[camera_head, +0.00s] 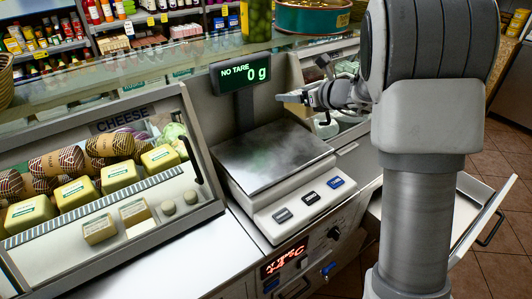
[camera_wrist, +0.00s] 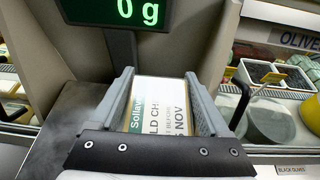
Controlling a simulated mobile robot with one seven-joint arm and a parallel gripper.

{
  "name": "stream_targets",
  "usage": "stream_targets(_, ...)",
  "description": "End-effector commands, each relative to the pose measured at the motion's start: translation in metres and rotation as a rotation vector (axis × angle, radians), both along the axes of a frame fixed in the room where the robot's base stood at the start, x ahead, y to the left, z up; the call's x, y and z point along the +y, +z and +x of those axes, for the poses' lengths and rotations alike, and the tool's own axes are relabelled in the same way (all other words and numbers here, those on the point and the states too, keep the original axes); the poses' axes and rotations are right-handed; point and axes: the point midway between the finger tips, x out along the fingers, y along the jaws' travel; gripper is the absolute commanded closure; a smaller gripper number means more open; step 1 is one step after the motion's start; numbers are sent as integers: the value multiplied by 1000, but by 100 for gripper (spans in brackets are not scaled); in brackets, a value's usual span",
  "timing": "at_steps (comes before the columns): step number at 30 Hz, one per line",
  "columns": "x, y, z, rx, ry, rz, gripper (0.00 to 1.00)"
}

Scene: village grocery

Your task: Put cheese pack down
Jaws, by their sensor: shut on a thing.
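My gripper (camera_wrist: 160,82) is shut on the cheese pack (camera_wrist: 160,108), which shows between its two grey fingers in the wrist view. The pack has a white and green label with partly hidden print. In the head view my gripper (camera_head: 290,98) is above and behind the right part of the scale, beside the display; I cannot make out the pack there. The scale's metal plate (camera_head: 272,158) is empty. The scale display (camera_head: 244,73) reads NO TARE 0 g, and its lower part shows in the wrist view (camera_wrist: 125,12).
The cheese case (camera_head: 190,150) on the left holds several packs and netted cheeses. A bare counter top (camera_head: 175,262) lies in front of it. An open drawer (camera_head: 488,222) sticks out at right. Olive tubs (camera_wrist: 262,74) show in the wrist view.

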Motion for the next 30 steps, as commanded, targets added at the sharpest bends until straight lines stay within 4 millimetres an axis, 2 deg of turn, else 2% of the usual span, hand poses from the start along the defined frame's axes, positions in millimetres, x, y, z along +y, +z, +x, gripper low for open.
stream_targets(2,-1,0,2,-2,-17,-1,93)
stream_targets(5,6,-5,-3,0,-22,1,93)
stream_targets(15,68,-52,-48,3,-18,-1,93)
stream_targets(19,84,-63,-59,1,-18,-1,93)
stream_targets(26,91,-74,-65,1,-22,-2,93)
stream_targets(30,90,-95,-65,4,-22,-5,93)
